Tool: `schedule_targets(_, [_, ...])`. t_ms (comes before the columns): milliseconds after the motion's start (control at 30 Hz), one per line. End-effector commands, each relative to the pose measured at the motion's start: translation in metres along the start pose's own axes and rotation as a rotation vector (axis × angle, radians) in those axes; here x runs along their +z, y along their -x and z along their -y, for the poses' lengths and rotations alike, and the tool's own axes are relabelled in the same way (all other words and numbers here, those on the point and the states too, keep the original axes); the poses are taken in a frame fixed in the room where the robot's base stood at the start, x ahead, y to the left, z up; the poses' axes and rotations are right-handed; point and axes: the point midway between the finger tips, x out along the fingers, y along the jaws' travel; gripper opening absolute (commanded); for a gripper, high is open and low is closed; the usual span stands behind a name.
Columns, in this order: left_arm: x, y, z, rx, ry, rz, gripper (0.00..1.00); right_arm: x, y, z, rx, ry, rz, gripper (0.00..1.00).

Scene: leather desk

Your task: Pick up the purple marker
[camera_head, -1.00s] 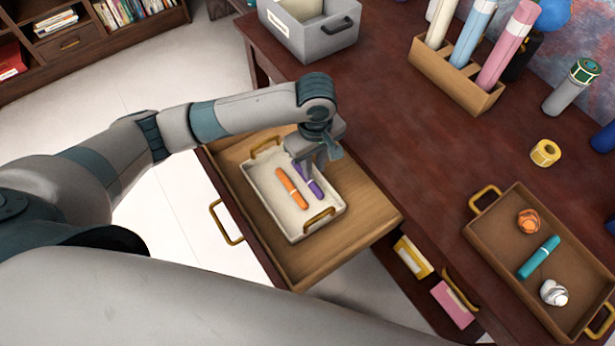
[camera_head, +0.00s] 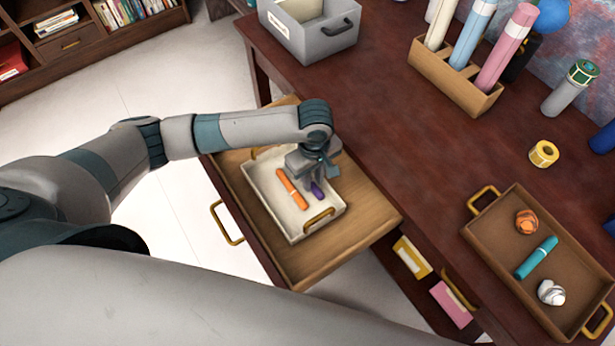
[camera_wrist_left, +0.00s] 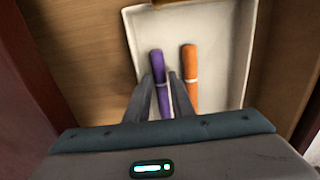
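The purple marker (camera_head: 317,190) lies in a white tray (camera_head: 270,212), beside an orange marker (camera_head: 292,189). The left gripper (camera_head: 313,179) is low over the tray and hides much of the purple marker in the head view. In the left wrist view the purple marker (camera_wrist_left: 157,62) runs between the two fingers of the left gripper (camera_wrist_left: 162,82), with a small gap visible at its sides. The gripper looks open around it. The orange marker (camera_wrist_left: 190,65) is just right of the right finger there. The right gripper is not in view.
The tray with brass handles sits in an open wooden drawer (camera_head: 365,222). On the desk are a brown tray (camera_head: 500,262) holding a teal marker (camera_head: 536,257), a yellow tape roll (camera_head: 543,154), a grey bin (camera_head: 305,40) and a wooden holder with rolls (camera_head: 450,75).

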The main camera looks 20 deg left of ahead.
Motion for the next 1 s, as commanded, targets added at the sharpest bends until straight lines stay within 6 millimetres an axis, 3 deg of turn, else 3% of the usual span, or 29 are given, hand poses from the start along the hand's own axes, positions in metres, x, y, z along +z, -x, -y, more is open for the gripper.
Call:
schedule_targets(167, [0.0001,-0.0120,0.0003,0.000,-0.001,-0.001,0.21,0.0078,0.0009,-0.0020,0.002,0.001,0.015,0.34])
schedule_targets(600, [0.0001,-0.0123,0.0001,0.000,-0.001,-0.001,0.21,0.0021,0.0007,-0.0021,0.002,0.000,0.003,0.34])
schedule_targets(633, [0.0001,-0.0122,0.0001,0.001,-0.001,-0.001,0.19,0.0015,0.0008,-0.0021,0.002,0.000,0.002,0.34])
schedule_targets(700, [0.0001,-0.0122,0.0000,0.001,-0.001,-0.001,0.02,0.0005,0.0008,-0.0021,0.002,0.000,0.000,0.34])
schedule_targets(733, [0.0001,-0.0122,0.0001,0.001,-0.001,-0.001,0.00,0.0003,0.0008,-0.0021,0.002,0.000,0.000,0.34])
schedule_targets(1000, [0.0000,-0.0120,0.0000,0.001,0.000,-0.001,0.00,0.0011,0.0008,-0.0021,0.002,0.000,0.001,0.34])
